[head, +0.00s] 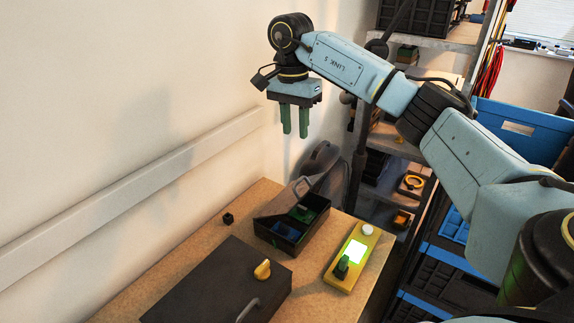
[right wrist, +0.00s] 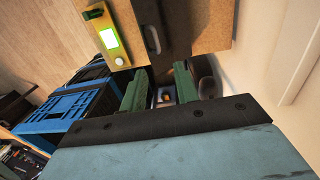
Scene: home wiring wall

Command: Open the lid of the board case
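A flat dark case (head: 205,285) lies on the wooden bench at the bottom of the head view, and I take it to be the board case. Its lid looks shut. My left gripper is not in view.
A small black block (head: 228,218) lies near the wall. Shelves (head: 430,45) and blue crates (head: 520,130) stand at right.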

